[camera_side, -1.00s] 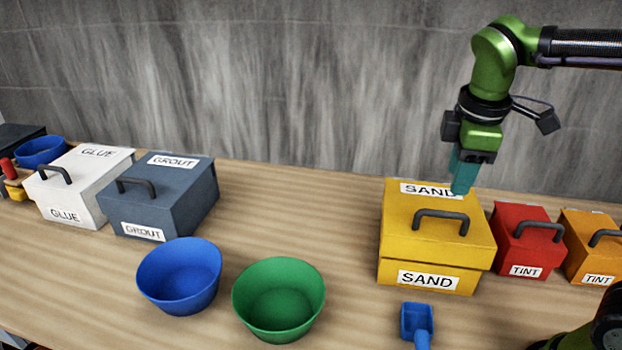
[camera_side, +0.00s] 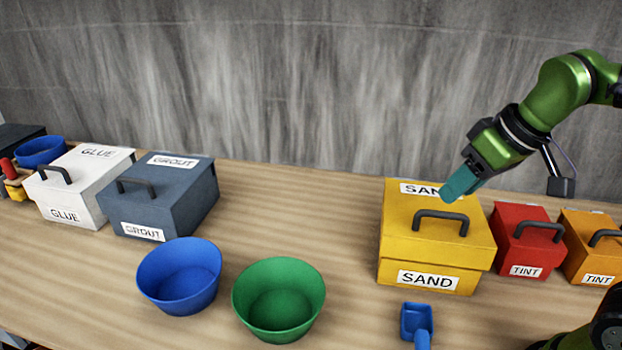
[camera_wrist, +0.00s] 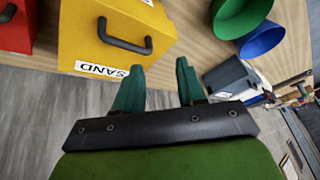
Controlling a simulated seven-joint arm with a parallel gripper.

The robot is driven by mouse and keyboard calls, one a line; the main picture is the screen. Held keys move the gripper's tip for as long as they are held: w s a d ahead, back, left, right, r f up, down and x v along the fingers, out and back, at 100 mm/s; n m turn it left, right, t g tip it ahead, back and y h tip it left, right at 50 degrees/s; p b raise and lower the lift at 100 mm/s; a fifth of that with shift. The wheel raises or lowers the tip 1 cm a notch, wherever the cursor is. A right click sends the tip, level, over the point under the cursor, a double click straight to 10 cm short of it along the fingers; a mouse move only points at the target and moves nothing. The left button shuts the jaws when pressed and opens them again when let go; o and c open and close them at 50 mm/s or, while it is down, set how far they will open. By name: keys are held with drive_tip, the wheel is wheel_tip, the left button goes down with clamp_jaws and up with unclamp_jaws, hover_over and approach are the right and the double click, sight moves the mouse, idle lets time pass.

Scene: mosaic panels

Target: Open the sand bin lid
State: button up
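The yellow sand bin (camera_side: 427,262) stands on the table with its lid (camera_side: 408,215) down. A dark grey handle (camera_side: 440,216) arches over the lid near its front edge. My gripper (camera_side: 455,190) is tilted, with its teal fingers above the lid behind the handle. In the wrist view the sand bin (camera_wrist: 90,30) and its handle (camera_wrist: 124,36) lie ahead of the fingers. There, my gripper (camera_wrist: 155,85) shows its two teal fingers apart, with nothing between them.
Red (camera_side: 525,240) and orange (camera_side: 588,246) tint bins stand to the right. A blue scoop (camera_side: 416,322) lies in front. A green bowl (camera_side: 279,300), a blue bowl (camera_side: 180,277), a grout bin (camera_side: 170,205) and a glue bin (camera_side: 80,187) are left. Table between grout and sand is clear.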

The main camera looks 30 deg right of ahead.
drive_tip(key=s+f+m, duration=0.1)
drive_tip(key=f+m+t, duration=0.1)
drive_tip(key=m, duration=0.1)
drive_tip(key=shift+s+d+t+y, duration=0.2)
drive_tip(key=shift+s+t+y, duration=0.1)
drive_tip(key=shift+s+y, duration=0.1)
drive_tip(key=shift+c, duration=0.2)
